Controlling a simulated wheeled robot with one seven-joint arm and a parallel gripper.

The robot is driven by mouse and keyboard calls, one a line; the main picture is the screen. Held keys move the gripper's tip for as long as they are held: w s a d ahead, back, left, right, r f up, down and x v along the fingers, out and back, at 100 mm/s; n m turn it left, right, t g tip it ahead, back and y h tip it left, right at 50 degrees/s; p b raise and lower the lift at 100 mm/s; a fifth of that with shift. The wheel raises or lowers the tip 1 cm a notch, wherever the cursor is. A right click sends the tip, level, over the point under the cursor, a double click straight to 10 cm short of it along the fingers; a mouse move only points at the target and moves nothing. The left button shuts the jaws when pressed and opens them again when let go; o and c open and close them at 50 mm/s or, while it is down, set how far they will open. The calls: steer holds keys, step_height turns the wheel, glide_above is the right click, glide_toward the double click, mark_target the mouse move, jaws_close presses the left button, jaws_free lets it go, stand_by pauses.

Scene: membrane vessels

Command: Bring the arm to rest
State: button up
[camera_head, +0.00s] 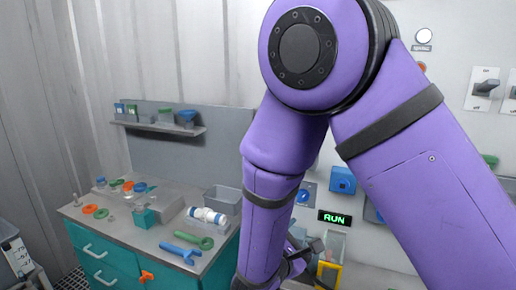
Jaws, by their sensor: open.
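My purple arm (275,150) fills the middle and right of the view. Its elbow is high, and its forearm hangs down in front of the wall. The wrist shows at the bottom centre, turned to the right. My gripper (312,248) shows only in small part there, as grey parts beside the wrist. It is open, and I see nothing held in it. The fingertips are hard to make out.
A teal bench (130,262) with a grey top stands left of the arm, holding a white cylinder (206,215), a green wrench (200,242), a blue tool (181,254) and coloured rings. A yellow frame (328,274) is close to the gripper. A lit RUN sign (334,218) hangs behind.

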steer(key=s+d+r+m+g, duration=0.4)
steer(key=d+r+m+g, duration=0.2)
steer(key=d, duration=0.3)
steer(key=s+d+r+m+g, duration=0.4)
steer(key=d+r+m+g, duration=0.2)
steer(key=d, duration=0.3)
steer(key=s+d+r+m+t+y, duration=0.2)
steer(key=s+r+m+t+y, duration=0.1)
steer(key=s+r+m+y, duration=0.6)
steer(key=s+r+y, duration=0.1)
steer(key=s, duration=0.3)
steer(key=shift+s+d+r+m, duration=0.2)
steer(key=shift+s+r+m, duration=0.1)
steer(key=shift+r, duration=0.1)
